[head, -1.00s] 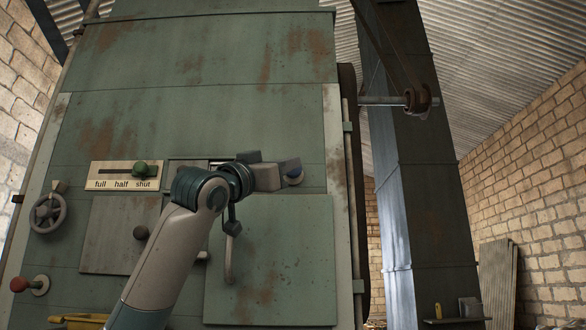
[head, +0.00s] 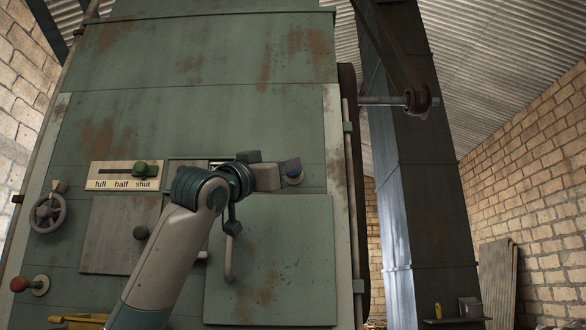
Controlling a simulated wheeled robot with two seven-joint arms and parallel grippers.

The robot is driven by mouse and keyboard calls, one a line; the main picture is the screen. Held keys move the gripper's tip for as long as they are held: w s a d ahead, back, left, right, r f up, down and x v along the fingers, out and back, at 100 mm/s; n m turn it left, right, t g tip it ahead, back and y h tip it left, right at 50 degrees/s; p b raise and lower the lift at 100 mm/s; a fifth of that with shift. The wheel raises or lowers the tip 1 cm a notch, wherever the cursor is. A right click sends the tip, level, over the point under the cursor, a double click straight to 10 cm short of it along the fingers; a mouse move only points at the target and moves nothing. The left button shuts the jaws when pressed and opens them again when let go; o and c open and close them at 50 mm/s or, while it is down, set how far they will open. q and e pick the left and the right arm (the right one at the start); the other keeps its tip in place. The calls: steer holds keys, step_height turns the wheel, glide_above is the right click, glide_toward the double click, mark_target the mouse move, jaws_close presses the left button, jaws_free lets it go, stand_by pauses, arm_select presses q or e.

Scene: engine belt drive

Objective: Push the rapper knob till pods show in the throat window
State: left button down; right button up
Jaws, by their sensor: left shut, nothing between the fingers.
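The rapper knob looks to be the small blue knob (head: 294,176) on the green machine front, right of centre in the head view. My left gripper (head: 290,165) is shut and empty, with its fingertips at the knob and partly over it. I cannot tell whether they touch it. What looks like the throat window (head: 214,164) is mostly hidden behind my left wrist, with only a thin strip showing. I cannot tell whether pods are in it. My right gripper is not in view.
A slide plate (head: 126,175) marked full, half and shut has its green knob at shut. A handwheel (head: 47,213) and a red knob (head: 19,284) are at the left. A hatch door (head: 290,260) with a bar handle lies below the gripper. A yellow tray (head: 85,321) is at lower left.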

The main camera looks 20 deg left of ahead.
arm_select(q)
steer(key=shift+w+a, duration=0.1)
steer(key=shift+w, duration=0.15)
steer(key=shift+w+a, duration=0.1)
steer(key=shift+w, duration=0.25)
stand_by(0.8)
steer(key=shift+w+a, duration=0.15)
steer(key=shift+w, duration=0.3)
stand_by(0.7)
steer(key=shift+w+a, duration=0.2)
steer(key=shift+w, duration=0.4)
stand_by(0.7)
steer(key=shift+s, duration=0.15)
steer(key=s+b, duration=0.1)
steer(key=s+d+b, duration=0.1)
steer(key=shift+s+f, duration=0.15)
steer(key=shift+s, duration=0.15)
stand_by(0.5)
steer(key=shift+s, duration=0.1)
